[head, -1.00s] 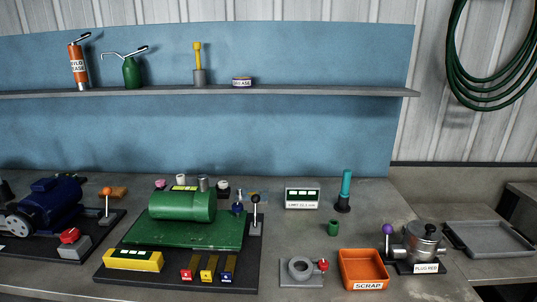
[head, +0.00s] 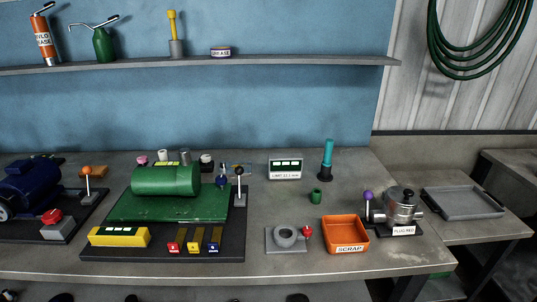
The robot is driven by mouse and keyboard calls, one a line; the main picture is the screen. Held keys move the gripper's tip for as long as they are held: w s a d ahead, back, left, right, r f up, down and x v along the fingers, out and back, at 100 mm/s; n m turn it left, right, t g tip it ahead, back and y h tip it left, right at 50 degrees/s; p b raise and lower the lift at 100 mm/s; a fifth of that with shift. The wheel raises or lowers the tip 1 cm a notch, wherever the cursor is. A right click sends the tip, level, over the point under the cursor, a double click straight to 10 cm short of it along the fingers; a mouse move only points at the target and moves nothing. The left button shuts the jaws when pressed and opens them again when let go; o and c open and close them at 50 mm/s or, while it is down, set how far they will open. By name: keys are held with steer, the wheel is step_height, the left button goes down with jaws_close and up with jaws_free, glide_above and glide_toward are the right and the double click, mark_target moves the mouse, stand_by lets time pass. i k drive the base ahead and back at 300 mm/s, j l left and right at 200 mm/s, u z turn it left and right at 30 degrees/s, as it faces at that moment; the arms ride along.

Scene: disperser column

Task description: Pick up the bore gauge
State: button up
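An upright tool with a teal handle (head: 328,152), which looks like the bore gauge, stands at the back right of the workbench. Its lower end sits in a black stand (head: 324,182), so its tip is hidden. My gripper is not in view, and nothing touches the tool.
The "LIMIT" display box (head: 285,169) is left of the tool. A green cup (head: 315,196), grey ring fixture (head: 286,237), orange SCRAP bin (head: 345,234) and metal pot (head: 402,208) stand in front. A grey tray (head: 463,203) lies right. Green machine (head: 166,180) fills the middle.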

mark_target(329, 143)
steer(key=i+l+z, duration=0.8)
steer(key=i, duration=0.2)
